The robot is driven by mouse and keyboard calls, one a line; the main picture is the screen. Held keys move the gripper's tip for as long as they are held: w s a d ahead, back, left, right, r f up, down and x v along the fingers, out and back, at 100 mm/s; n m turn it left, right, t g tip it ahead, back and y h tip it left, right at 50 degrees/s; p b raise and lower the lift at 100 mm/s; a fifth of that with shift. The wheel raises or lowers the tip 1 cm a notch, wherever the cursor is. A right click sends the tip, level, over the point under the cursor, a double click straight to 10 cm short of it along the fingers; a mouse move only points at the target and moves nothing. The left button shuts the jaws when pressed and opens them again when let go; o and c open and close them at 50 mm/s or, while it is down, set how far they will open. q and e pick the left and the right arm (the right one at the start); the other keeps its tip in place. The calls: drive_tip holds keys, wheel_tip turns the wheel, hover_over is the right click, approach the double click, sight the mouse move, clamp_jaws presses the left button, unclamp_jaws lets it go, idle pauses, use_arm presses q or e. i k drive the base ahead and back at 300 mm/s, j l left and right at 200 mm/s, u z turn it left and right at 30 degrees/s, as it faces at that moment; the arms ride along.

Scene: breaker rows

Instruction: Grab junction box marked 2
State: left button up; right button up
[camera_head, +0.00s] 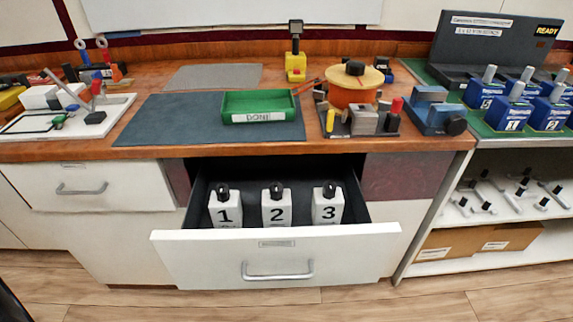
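The junction box marked 2 (276,208) is a white box with a black knob on top. It stands upright in the middle of the open drawer (276,259). The box marked 1 (225,208) stands to its left and the box marked 3 (327,207) to its right, with gaps between them. The lower part of each box is hidden by the drawer front. Neither of my grippers is in view.
The wooden counter (150,78) overhangs the drawer's back. On it are a green tray labelled DONE (258,107), a dark mat (170,120) and several tools. Blue numbered blocks (508,113) stand at the right, above a shelf (505,205). The floor before the drawer is clear.

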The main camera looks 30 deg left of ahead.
sight(277, 212)
drive_tip(key=j+u, duration=0.1)
drive_tip(key=u, duration=0.85)
